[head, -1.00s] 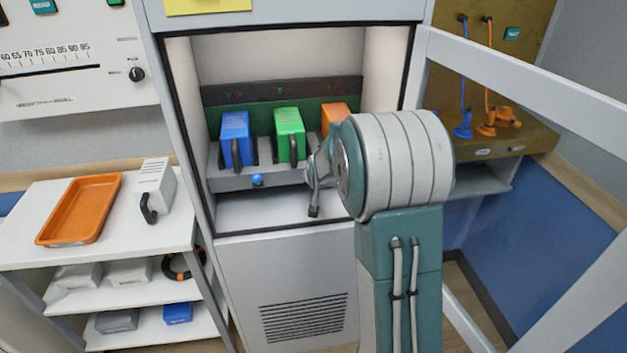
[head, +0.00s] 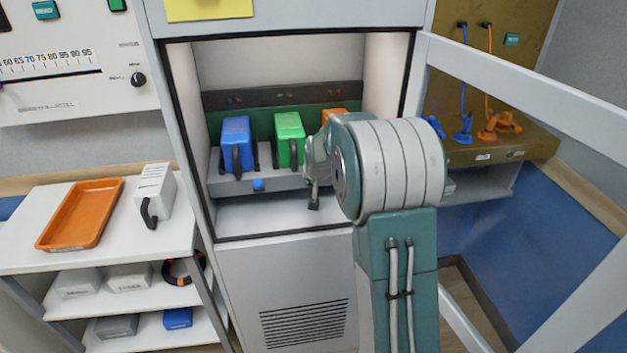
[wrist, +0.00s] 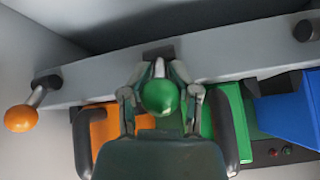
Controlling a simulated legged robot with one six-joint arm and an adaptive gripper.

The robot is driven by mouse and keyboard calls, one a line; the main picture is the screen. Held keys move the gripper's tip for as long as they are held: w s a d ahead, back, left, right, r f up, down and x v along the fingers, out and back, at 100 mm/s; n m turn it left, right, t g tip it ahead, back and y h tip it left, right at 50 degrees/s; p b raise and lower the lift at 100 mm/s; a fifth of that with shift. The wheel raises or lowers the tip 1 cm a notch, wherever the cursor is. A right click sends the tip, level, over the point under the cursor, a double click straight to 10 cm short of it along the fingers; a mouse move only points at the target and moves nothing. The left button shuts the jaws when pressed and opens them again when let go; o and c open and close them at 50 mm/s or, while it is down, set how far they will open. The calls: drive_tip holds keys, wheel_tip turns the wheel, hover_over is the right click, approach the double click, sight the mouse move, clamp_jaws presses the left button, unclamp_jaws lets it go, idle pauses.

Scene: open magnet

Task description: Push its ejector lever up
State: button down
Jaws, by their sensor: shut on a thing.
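A grey rack (head: 226,184) inside the open cabinet holds a blue module (head: 236,131), a green module (head: 289,125) and an orange module (head: 334,114), partly behind my arm. My gripper (head: 312,182) is at the rack's front edge, right of the green module's dark handle. In the wrist view my gripper (wrist: 160,88) is shut on the green knob (wrist: 159,97) of an ejector lever, with a finger on each side. The green module (wrist: 208,115) and orange module (wrist: 101,128) show behind it. The head view hides the green knob.
A lever with an orange knob (wrist: 20,118) stands at one end of the rack, and a blue knob (head: 258,185) is near the blue module. The open door frame (head: 530,75) is to the right. A side table holds an orange tray (head: 118,190) and a grey module (head: 154,188).

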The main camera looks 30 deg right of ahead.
drive_tip(key=c, duration=0.6)
unclamp_jaws()
drive_tip(key=shift+w+r, duration=0.2)
drive_tip(key=shift+r, duration=0.15)
drive_tip(key=shift+f, duration=0.15)
drive_tip(key=shift+s, duration=0.1)
drive_tip(key=v, duration=1.1)
drive_tip(key=shift+s+r, duration=0.2)
drive_tip(key=shift+r, duration=0.1)
drive_tip(key=shift+a+r, duration=0.1)
drive_tip(key=shift+a, duration=0.05)
drive_tip(key=s+a+r+n+y, duration=0.1)
drive_tip(key=s+a+r+n, duration=0.3)
drive_tip(key=s+a, duration=1)
drive_tip(key=s, duration=0.7)
drive_tip(key=s+a+f+n+g+y, duration=0.1)
drive_tip(key=s, duration=0.8)
drive_tip(key=shift+a+f, duration=0.35)
